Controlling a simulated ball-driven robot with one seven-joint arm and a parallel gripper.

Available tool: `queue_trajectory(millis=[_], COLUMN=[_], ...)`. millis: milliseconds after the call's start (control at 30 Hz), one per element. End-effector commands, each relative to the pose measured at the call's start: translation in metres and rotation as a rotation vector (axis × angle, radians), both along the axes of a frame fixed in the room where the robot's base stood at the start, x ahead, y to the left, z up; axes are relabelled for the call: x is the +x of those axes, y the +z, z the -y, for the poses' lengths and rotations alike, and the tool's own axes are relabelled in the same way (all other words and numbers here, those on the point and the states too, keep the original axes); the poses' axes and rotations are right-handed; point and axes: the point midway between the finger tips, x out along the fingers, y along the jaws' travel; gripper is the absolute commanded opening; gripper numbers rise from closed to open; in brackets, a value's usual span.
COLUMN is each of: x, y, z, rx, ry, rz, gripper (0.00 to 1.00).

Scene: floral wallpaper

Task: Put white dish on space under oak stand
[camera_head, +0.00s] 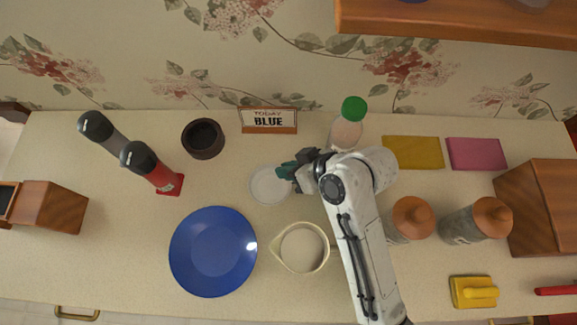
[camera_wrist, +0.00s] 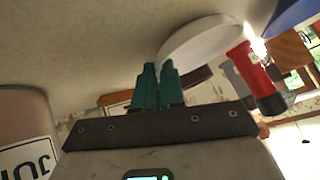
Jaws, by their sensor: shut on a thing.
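The white dish (camera_head: 269,185) is a small round plate near the middle of the counter. My gripper (camera_head: 287,171) reaches its upper right rim with green fingers, which are close together and shut on it. In the wrist view the dish (camera_wrist: 205,38) shows as a pale disc at the tips of the green fingers (camera_wrist: 158,85). Whether it touches the counter is unclear. Wooden pieces that could be the oak stand are a brown block (camera_head: 540,205) at the right edge and a smaller one (camera_head: 52,207) at the left; the space under either is not clearly visible.
A blue plate (camera_head: 212,251) and a cream pouring bowl (camera_head: 303,248) lie in front. A dark cup (camera_head: 203,138), red mill (camera_head: 160,172), sign (camera_head: 268,121) and green-capped bottle (camera_head: 347,128) stand around. Cork-lidded jars (camera_head: 477,221) stand right of my arm. A wooden shelf (camera_head: 460,22) overhangs behind.

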Motion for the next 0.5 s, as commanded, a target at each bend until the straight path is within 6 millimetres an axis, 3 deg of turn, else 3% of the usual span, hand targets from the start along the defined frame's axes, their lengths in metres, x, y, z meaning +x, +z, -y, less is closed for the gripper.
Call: queue_trajectory(millis=[133, 167, 300, 400, 500], x=[0.0000, 0.0000, -0.0001, -0.0001, 0.0000], y=[-0.0032, -0.0024, -0.0021, -0.0021, -0.0021], z=[-0.0001, 0.0000, 0.0000, 0.0000, 0.0001], rx=[0.000, 0.000, -0.001, 0.000, 0.000], ry=[0.000, 0.000, 0.000, 0.000, 0.000], rz=[0.000, 0.000, -0.001, 0.000, 0.000], gripper=[0.00, 0.12, 0.25, 0.35, 0.35])
